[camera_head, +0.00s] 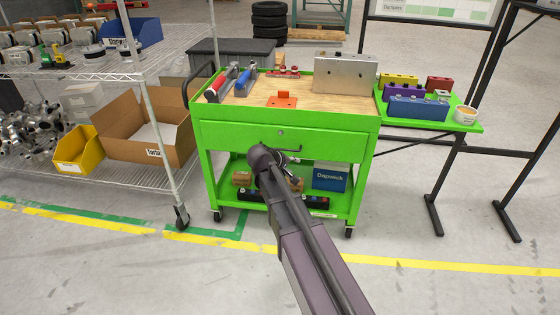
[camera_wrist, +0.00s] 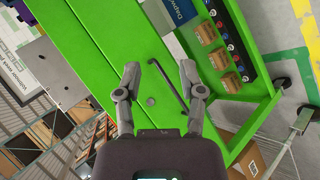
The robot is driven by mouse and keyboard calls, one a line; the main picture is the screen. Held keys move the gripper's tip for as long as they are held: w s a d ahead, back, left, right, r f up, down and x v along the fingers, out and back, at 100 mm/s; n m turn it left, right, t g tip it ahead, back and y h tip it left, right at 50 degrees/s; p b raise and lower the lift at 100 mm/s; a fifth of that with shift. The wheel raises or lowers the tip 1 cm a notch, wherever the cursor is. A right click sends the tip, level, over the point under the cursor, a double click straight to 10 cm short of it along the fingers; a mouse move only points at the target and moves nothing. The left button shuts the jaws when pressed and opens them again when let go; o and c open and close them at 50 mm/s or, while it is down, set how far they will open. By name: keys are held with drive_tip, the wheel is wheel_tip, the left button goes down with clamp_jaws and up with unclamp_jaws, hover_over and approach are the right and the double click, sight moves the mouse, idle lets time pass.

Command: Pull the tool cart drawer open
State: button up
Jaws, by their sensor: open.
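The green tool cart (camera_head: 212,185) stands upright in the middle of the head view. Its wide drawer (camera_head: 235,132) looks flush with the cart body. A round lock (camera_head: 280,132) sits high on the drawer front and also shows in the wrist view (camera_wrist: 151,101). The dark bar handle (camera_head: 294,149) is partly hidden behind my arm. In the wrist view the handle (camera_wrist: 167,84) runs at a slant across the image between the fingers of my gripper (camera_wrist: 160,71). The gripper is open. I cannot tell how far its tips are from the handle.
The cart's lower shelf (camera_head: 340,207) holds a blue box (camera_head: 330,177) and small brown boxes. Tools and a metal block (camera_head: 345,75) are on top. A wire rack (camera_head: 150,178) stands at left, a black frame (camera_head: 465,150) at right. The floor in front is clear.

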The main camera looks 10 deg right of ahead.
sight(280, 149)
drive_tip(key=w+a+f+n+t+h+b, duration=0.1)
drive_tip(key=w+a+f+n+t+b, duration=0.1)
drive_tip(key=w+b, duration=0.4)
drive_tip(key=w+a+f+n+t+h+b, duration=0.1)
drive_tip(key=w+a+f+n+t+b, duration=0.2)
drive_tip(key=w+a+f+t+b, duration=0.1)
drive_tip(key=shift+w+a+f+n+b, duration=0.3)
drive_tip(key=shift+w+a+f+b, duration=0.15)
drive_tip(key=shift+w+a+b, duration=1.25)
drive_tip(key=shift+s+d, duration=0.15)
drive_tip(key=shift+s, duration=0.15)
drive_tip(key=b+x, duration=0.3)
drive_tip(key=x, duration=1)
drive_tip(key=shift+w+d, duration=0.25)
clamp_jaws()
